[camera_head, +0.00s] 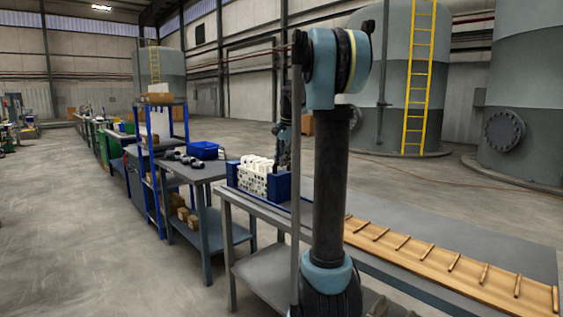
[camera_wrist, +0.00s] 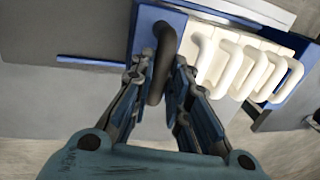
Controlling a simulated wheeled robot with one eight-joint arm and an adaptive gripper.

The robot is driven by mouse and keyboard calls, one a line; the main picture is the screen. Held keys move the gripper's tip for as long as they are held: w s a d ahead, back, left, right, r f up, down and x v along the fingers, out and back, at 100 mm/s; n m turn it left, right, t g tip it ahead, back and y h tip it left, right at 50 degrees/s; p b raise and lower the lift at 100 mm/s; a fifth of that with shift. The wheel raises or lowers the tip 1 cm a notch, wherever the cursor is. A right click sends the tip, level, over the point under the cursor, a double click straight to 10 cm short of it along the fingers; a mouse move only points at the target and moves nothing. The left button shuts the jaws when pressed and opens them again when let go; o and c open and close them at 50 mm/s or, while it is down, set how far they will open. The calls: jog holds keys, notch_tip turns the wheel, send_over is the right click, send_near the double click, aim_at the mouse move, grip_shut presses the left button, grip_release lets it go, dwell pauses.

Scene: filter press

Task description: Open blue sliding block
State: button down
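The blue sliding block (camera_wrist: 150,18) is at the top middle of the wrist view, at the left end of a row of white plates (camera_wrist: 235,65) with white loop handles. A black handle (camera_wrist: 161,62) stands out from the block. My gripper (camera_wrist: 163,70) has one finger on each side of this black handle. The fingers are apart, with narrow gaps beside the handle, and firm contact does not show. In the head view the blue block (camera_head: 278,188) is at the right end of the white plates, below my wrist, and my gripper is mostly hidden behind my arm.
The press stands on a grey table (camera_head: 235,197). A wooden rack (camera_head: 450,262) with several pegs lies along the table to the right. A side table with a blue bin (camera_head: 203,150) stands left.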

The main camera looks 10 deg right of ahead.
jog(key=s+d, duration=0.5)
jog(key=s, duration=0.3)
jog(key=shift+s+d, duration=0.2)
jog(key=shift+d, duration=0.1)
jog(key=c, duration=1.5)
grip_release()
jog(key=shift+c, duration=0.2)
jog(key=shift+r, duration=0.1)
notch_tip(320, 180, up, 12)
jog(key=s+d, duration=0.1)
jog(key=shift+s+d+f, duration=0.15)
jog(key=shift+s+f, duration=0.1)
jog(key=shift+s, duration=0.15)
